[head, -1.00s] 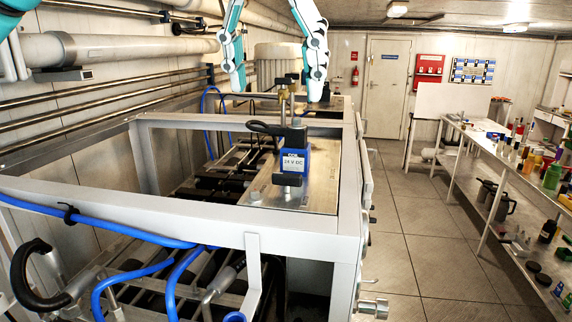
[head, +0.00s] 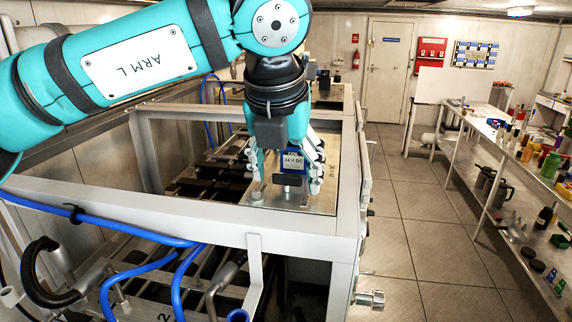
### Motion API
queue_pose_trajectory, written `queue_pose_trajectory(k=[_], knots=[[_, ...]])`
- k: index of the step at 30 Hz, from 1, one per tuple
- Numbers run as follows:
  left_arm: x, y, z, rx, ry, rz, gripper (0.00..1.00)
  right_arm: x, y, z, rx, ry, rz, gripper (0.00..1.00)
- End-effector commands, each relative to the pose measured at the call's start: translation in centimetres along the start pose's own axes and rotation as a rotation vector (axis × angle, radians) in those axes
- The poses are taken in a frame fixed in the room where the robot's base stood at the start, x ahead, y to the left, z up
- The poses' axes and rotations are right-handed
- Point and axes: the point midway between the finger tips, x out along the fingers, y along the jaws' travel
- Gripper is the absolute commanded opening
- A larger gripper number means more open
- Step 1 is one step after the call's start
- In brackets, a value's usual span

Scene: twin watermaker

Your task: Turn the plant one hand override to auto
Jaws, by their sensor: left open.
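A blue solenoid block (head: 291,161) with a white "24 V DC" label stands on a metal plate (head: 318,202) inside the grey frame. A dark part shows at its lower front. My left gripper (head: 286,186) points down over it, open, with one finger to each side of the block. I cannot tell whether the fingers touch it. The gripper and wrist hide the top of the block and the stem above it. No hand override marking can be read. My right gripper is not in view.
The grey frame's front bar (head: 190,215) crosses in front of the plate. Blue hoses (head: 110,232) run at the lower left. A shelf bench (head: 500,160) with bottles and tools stands at the right. The tiled floor (head: 410,220) between is clear.

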Motion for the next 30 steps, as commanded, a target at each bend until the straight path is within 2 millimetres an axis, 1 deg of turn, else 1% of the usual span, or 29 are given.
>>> queue_pose_trajectory(k=[3, 4, 16, 23, 30], knots=[[0.0, 0.0, 0.0, 0.000, 0.000, 0.000, 0.65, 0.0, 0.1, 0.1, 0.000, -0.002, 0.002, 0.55], [0.0, 0.0, 0.0, 0.000, 0.000, 0.000, 0.63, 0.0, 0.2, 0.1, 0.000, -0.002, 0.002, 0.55], [-0.1, 0.0, 0.0, 0.000, 0.000, -0.001, 0.10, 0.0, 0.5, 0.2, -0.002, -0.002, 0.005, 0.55], [0.0, 0.0, 0.0, 0.016, 0.000, -0.008, 0.10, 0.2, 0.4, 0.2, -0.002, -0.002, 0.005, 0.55], [0.2, 0.1, -0.1, 0.108, 0.001, -0.048, 0.10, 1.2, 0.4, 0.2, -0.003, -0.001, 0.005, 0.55]])
